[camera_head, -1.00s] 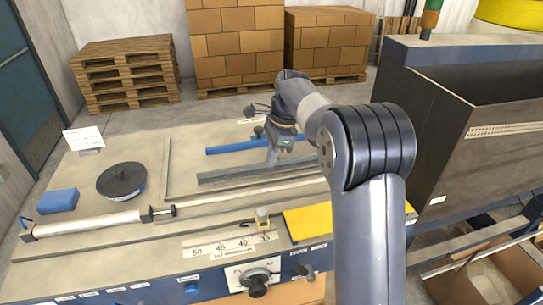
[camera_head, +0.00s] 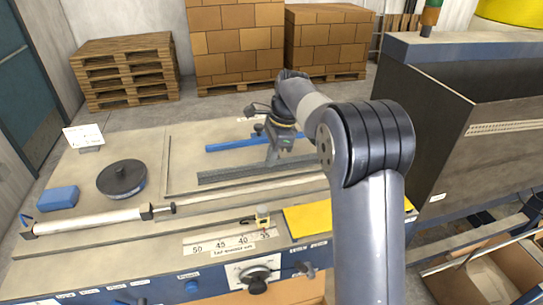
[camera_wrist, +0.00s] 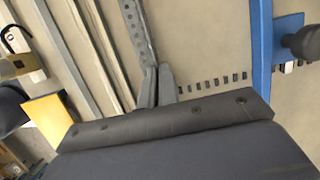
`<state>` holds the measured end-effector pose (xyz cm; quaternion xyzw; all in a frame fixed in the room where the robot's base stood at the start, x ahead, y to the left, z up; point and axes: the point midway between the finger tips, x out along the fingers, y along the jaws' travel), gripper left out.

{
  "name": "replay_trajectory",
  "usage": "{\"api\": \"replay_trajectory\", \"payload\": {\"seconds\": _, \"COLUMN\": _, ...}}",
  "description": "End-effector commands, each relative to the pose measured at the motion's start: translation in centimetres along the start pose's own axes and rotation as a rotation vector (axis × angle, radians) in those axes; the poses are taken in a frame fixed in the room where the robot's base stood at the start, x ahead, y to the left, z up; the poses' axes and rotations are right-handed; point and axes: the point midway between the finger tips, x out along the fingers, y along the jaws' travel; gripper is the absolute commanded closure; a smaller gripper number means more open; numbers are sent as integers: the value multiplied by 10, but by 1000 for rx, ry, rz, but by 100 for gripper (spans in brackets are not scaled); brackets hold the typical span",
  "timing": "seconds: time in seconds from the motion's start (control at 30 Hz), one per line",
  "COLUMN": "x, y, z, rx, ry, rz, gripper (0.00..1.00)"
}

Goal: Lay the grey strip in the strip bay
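A long grey strip (camera_head: 235,173) lies level across the bench, between a blue bar and a pale rail. In the wrist view the strip (camera_wrist: 137,30) shows a row of small holes and runs up from my fingertips. My gripper (camera_head: 272,160) points down at the strip's middle. In the wrist view my gripper (camera_wrist: 154,75) has its two fingers close together, one on each side of the strip. The strip is at or just above the bench surface; I cannot tell if it touches. No part is clearly marked as the strip bay.
A blue bar (camera_head: 235,145) lies behind the strip. In front are a white cylinder (camera_head: 95,221), a yellow plate (camera_head: 318,218) and a scale (camera_head: 230,242). A black disc (camera_head: 122,178) and blue block (camera_head: 58,198) stand left. A dark-walled bin (camera_head: 470,130) stands right.

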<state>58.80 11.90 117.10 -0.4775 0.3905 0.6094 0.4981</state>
Motion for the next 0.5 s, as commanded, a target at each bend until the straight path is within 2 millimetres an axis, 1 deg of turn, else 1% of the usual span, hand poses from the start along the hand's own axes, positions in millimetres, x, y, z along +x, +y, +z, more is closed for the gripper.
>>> {"api": "replay_trajectory", "payload": {"seconds": 0.33, "x": 1, "y": 0, "z": 0, "rx": 0, "ry": 0, "rz": 0, "gripper": 100}}
{"api": "replay_trajectory", "payload": {"seconds": 0.5, "x": 1, "y": 0, "z": 0, "rx": 0, "ry": 0, "rz": 0, "gripper": 86}}
